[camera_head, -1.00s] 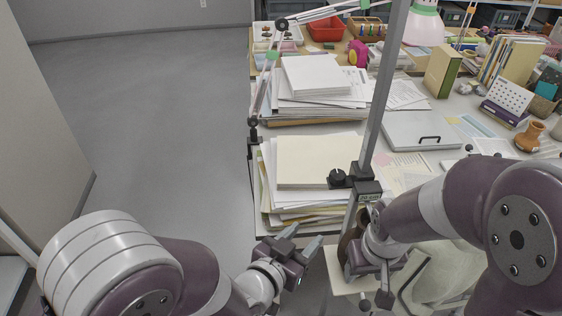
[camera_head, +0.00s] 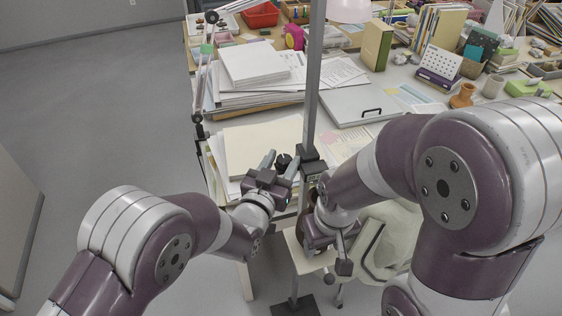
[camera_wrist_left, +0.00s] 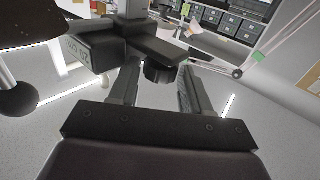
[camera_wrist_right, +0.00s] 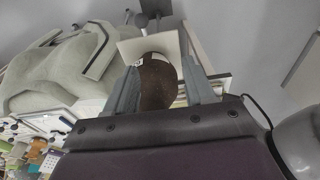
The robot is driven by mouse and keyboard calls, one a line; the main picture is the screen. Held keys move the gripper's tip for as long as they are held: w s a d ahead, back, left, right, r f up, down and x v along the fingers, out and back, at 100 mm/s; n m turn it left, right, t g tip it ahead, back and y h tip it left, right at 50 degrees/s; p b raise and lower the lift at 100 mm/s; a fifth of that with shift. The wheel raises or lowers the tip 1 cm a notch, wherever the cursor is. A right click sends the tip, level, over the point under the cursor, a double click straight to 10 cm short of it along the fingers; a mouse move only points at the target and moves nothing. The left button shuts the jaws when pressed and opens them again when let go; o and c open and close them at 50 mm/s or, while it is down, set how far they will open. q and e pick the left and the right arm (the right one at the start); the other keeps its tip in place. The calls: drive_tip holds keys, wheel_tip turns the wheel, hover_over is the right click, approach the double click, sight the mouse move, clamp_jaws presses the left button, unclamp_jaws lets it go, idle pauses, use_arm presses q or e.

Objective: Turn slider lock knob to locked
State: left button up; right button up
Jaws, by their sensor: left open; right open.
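The black slider lock knob (camera_head: 283,161) sits on the left side of the black slider block (camera_head: 312,164) on the upright grey pole (camera_head: 313,85). My left gripper (camera_head: 279,165) is open, with its fingers reaching up towards the knob. In the left wrist view the knob (camera_wrist_left: 160,70) shows just beyond and between the two open fingertips, and I cannot tell whether they touch it. The slider block (camera_wrist_left: 95,50) there carries a printed label. My right gripper (camera_wrist_right: 157,88) is open, with its fingers on either side of a dark brown rounded object (camera_wrist_right: 155,82).
Paper stacks (camera_head: 255,64) lie on the table behind the pole. A closed grey case (camera_head: 345,106) lies to their right. A pale small platform (camera_wrist_right: 150,46) is near the brown object. A chair (camera_head: 385,235) stands close to my right gripper. Floor at left is clear.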

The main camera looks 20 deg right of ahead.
use_arm(q)
drive_tip(key=c, duration=0.8)
drive_tip(key=shift+o, duration=0.2)
